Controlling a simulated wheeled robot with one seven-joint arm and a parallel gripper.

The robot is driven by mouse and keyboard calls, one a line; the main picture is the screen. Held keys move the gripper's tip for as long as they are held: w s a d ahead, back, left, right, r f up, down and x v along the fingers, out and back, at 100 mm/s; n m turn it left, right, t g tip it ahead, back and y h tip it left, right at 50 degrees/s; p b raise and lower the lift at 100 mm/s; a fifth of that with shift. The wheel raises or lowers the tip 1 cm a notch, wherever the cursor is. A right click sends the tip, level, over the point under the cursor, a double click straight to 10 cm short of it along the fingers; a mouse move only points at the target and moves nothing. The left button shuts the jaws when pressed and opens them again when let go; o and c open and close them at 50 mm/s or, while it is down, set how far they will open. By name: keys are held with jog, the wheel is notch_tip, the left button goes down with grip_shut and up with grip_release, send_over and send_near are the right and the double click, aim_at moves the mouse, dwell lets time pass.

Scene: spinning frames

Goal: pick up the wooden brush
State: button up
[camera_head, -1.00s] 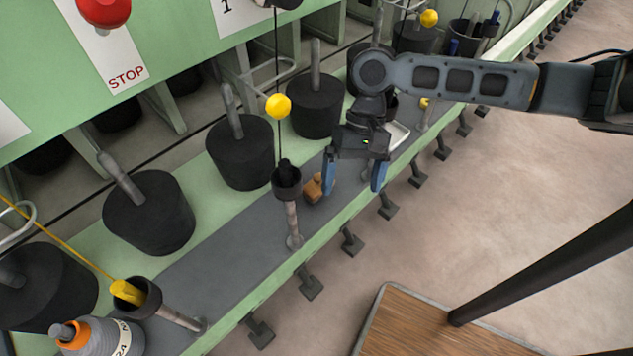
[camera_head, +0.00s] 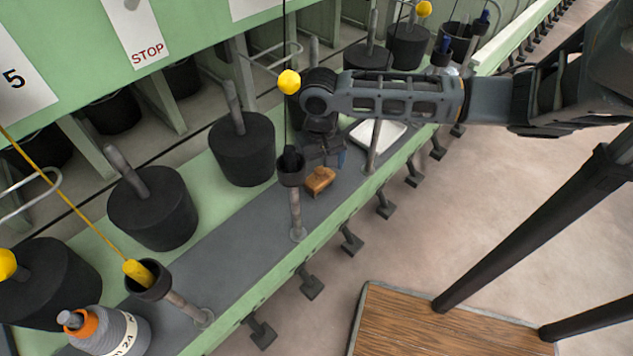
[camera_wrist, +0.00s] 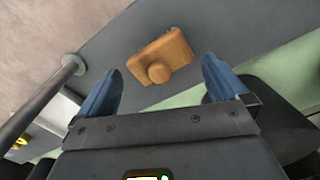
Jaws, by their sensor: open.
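The wooden brush (camera_head: 319,181) is a small orange-brown block lying on the grey strip of the machine's ledge. In the wrist view the brush (camera_wrist: 160,58) shows its round knob and lies ahead of the fingertips, roughly centred between them. My gripper (camera_wrist: 160,85) is open, with blue fingers on either side and nothing between them. In the head view my gripper (camera_head: 328,160) is just behind the brush, and its fingers are partly hidden by the arm's own end.
A post with a black cup (camera_head: 291,170) stands just left of the brush. Another grey post (camera_head: 374,145) and a white tray (camera_head: 377,132) are to the right. Black cylinders (camera_head: 241,150) line the back of the ledge.

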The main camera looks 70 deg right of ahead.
aim_at(319, 177)
notch_tip(319, 177, down, 5)
jog(key=shift+r, duration=0.1)
jog(key=shift+c, duration=0.2)
jog(key=c, duration=0.6)
